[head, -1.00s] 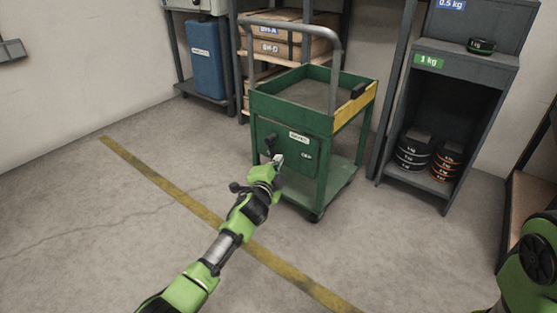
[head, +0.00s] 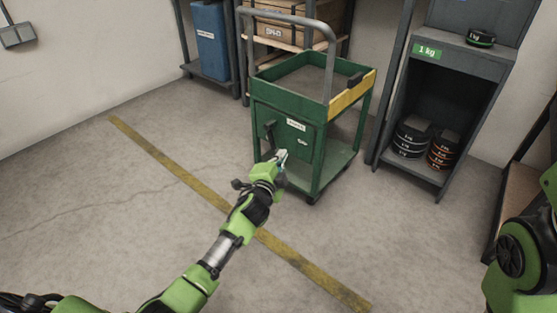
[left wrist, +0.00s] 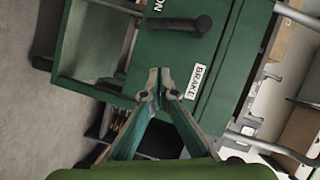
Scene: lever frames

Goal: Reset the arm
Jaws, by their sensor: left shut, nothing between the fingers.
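A green cart (head: 258,90) stands ahead with a black lever (head: 269,133) on its front panel, roughly upright. The lever also shows near the top of the left wrist view (left wrist: 180,24), with a BRAKE label (left wrist: 197,80) and part of an ON label (left wrist: 158,5) near it. My left gripper (head: 281,157) is in front of the panel, just below and right of the lever in the head view. In the left wrist view its fingertips (left wrist: 160,85) are together and empty, apart from the lever. My right gripper is out of view.
A dark shelf (head: 462,62) with black and orange-striped weights stands right of the cart. A blue container (head: 212,47) is at the back left. A yellow floor line (head: 180,172) crosses open floor on the left. Part of my right arm shows at the right edge.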

